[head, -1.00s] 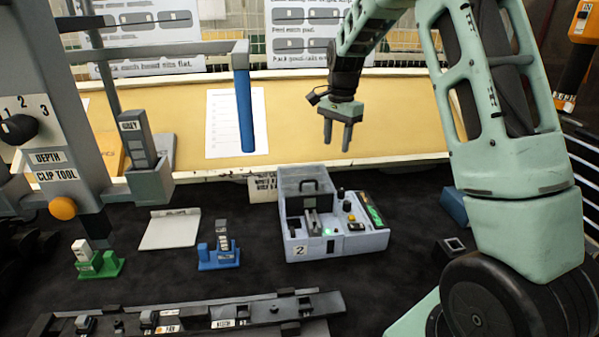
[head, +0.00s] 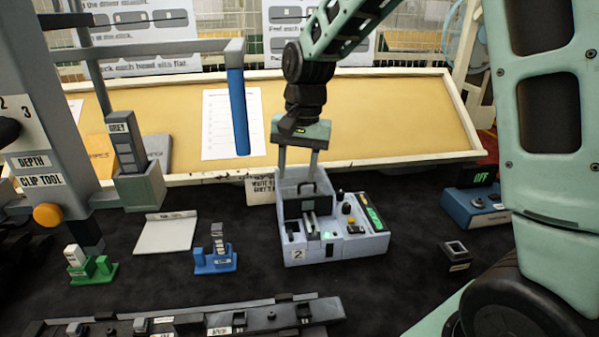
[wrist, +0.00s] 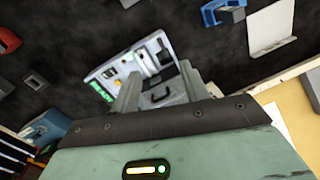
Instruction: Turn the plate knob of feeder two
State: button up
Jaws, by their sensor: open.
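The grey feeder marked 2 (head: 297,255) stands on the dark mat; it also shows in the wrist view (wrist: 103,73). Its right-hand panel carries a small black knob (head: 340,195), a dark and yellow knob (head: 347,209), a lit green strip (head: 374,219) and a green light. I cannot tell which of these is the plate knob. My gripper (head: 298,172) points down, open and empty, over the back of the feeder near its black handle. Its two fingers also show in the wrist view (wrist: 158,90), with the feeder beyond and between them.
A blue box with a green OFF display (head: 478,208) and a small dark block (head: 455,254) are to the right. Blue (head: 214,260) and green (head: 94,270) holders and a pale plate (head: 165,233) are left. A dark rail (head: 270,318) lies in front.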

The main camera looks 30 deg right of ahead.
jog(key=shift+s+a+n, duration=0.6)
jog(key=shift+s+a, duration=0.2)
jog(key=shift+a, duration=0.05)
jog(key=shift+d, duration=0.1)
jog(key=s+d+f+n+t+h, duration=0.1)
jog(key=s+d+f+n, duration=0.15)
jog(key=s, duration=0.25)
jog(key=s+d+f+n+t, duration=0.1)
jog(key=s+d+f+n, duration=0.1)
jog(key=s+d+n, duration=0.3)
jog(key=s+a+n+g, duration=0.1)
jog(key=s+a+n, duration=0.2)
jog(key=s+a, duration=0.4)
jog(key=s+a+r+n+g, duration=0.1)
jog(key=s+a+n, duration=0.2)
jog(key=a, duration=1)
jog(key=s, duration=0.3)
jog(key=shift+s+r+b, duration=0.15)
jog(key=shift+s+b, duration=0.25)
